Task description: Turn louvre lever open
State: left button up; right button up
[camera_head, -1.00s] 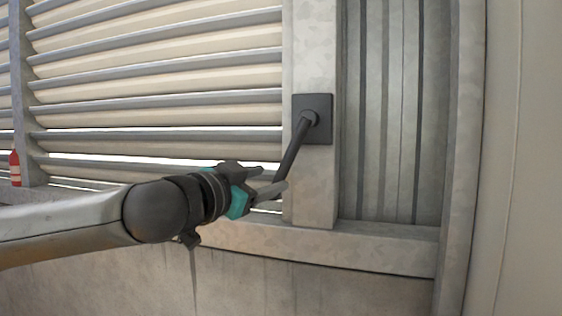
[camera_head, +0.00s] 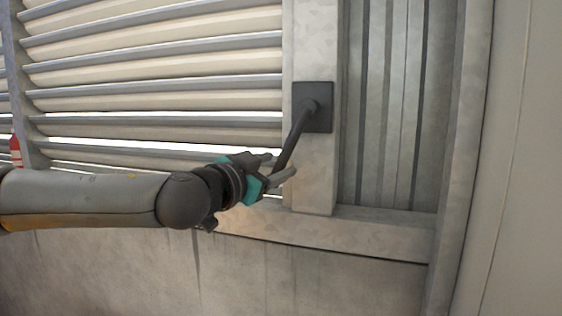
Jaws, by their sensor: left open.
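The louvre lever (camera_head: 294,139) is a dark bar that hangs from a square dark plate (camera_head: 320,93) on the pale post. It slants down and to the left. My left gripper (camera_head: 282,167) is open at the lever's lower end, with its fingers pointing right. The lever's tip is partly hidden by the gripper, and I cannot tell whether the fingers touch it. The louvre slats (camera_head: 150,90) fill the left of the view, with bright gaps between some of them. My right gripper is not in view.
A pale frame ledge (camera_head: 350,237) runs below the slats and post. Corrugated panelling (camera_head: 385,110) and an upright frame (camera_head: 462,140) stand to the right. A small red object (camera_head: 15,150) shows at the far left edge. A plain wall lies below.

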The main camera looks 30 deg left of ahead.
pick_arm(q)
jog(key=shift+w+a, duration=0.1)
jog(key=shift+w, duration=1.15)
grip_shut()
dwell(0.8)
